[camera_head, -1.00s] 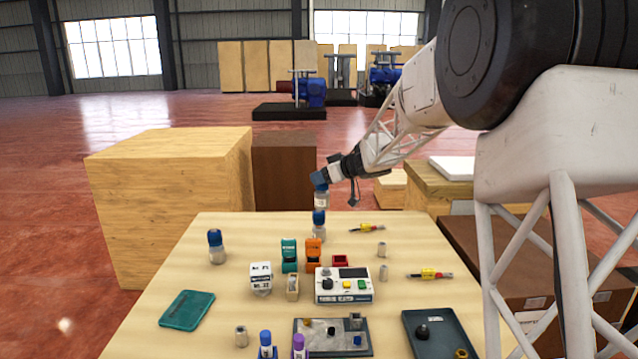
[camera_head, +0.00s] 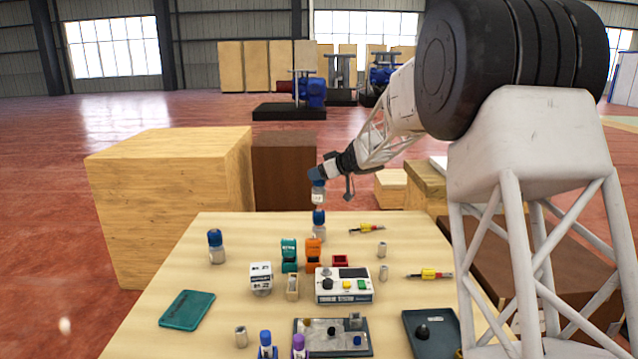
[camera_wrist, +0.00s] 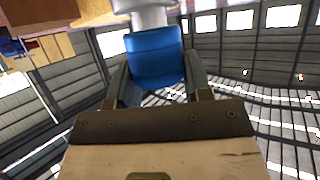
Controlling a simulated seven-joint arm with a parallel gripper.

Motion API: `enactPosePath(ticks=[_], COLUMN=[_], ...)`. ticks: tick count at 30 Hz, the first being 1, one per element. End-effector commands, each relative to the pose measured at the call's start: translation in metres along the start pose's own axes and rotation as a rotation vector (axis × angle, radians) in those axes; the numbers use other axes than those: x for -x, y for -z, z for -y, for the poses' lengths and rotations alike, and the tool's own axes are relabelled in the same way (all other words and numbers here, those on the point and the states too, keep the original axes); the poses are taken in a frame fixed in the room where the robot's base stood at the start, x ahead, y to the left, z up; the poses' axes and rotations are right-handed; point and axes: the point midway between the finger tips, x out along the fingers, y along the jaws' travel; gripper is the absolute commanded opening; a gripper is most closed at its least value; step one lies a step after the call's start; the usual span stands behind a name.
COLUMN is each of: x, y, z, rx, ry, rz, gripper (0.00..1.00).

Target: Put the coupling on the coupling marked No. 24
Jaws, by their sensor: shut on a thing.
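My gripper (camera_head: 316,175) is shut on the blue part of a blue-and-white piece, which I take to be the coupling (camera_head: 318,196). In the wrist view its blue part (camera_wrist: 155,58) sits between the two fingers, with a pale grey-white part beyond it. The held piece hangs, slightly tilted, in the air at the far end of the table. A similar blue-topped piece (camera_head: 319,226) stands upright on the table just below it, with a small gap between them. Another blue-topped piece (camera_head: 216,246) stands to the left. I cannot read No. 24 on any of them.
A white control box (camera_head: 343,286), teal and orange small boxes (camera_head: 289,255) and a lettered white block (camera_head: 261,278) stand mid-table. A teal pad (camera_head: 187,310) lies left. Trays (camera_head: 440,349) are at the front.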

Motion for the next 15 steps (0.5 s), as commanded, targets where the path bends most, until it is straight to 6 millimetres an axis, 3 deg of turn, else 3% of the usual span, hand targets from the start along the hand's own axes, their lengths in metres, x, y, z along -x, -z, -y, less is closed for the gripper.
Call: enactPosePath(ticks=[9, 15], x=[-0.012, -0.014], y=[-0.025, -0.029], z=[0.000, 0.000], rx=[-0.001, 0.000], ry=[0.000, 0.000], rz=[0.000, -0.001], gripper=[0.00, 0.00])
